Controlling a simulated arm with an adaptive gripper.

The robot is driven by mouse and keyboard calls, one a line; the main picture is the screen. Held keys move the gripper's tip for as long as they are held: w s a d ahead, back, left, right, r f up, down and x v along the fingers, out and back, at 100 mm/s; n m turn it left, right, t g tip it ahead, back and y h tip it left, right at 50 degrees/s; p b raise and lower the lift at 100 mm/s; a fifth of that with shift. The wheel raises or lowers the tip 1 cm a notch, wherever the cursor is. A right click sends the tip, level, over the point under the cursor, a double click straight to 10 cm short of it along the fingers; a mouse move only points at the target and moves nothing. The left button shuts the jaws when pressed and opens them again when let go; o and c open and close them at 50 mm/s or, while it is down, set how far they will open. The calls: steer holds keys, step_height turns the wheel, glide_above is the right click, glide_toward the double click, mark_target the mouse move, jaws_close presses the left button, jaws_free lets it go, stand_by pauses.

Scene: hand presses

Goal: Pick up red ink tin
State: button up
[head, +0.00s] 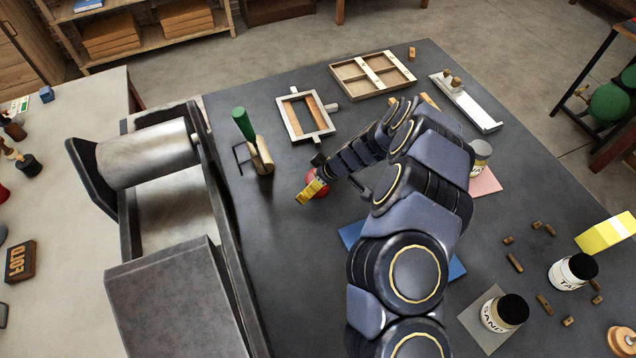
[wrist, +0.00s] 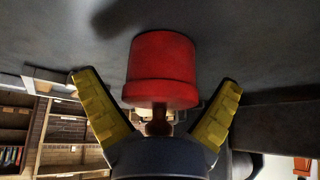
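The red ink tin (head: 319,186) stands on the dark table in the head view, mostly hidden behind my gripper (head: 312,188). In the wrist view the red tin (wrist: 162,70) is large and lies between and just beyond the two yellow finger pads of my gripper (wrist: 158,100). The fingers are spread apart, with a visible gap on each side of the tin. Neither finger visibly touches it.
A brayer with a green handle (head: 243,124) stands left of my gripper, near the roller press (head: 150,155). A wooden frame (head: 305,115) lies behind. A blue sheet (head: 352,233) lies partly under my arm. Labelled jars (head: 572,272) and small wood blocks are at the right.

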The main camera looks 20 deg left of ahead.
steer(key=c, duration=1.1)
steer(key=shift+r, duration=0.2)
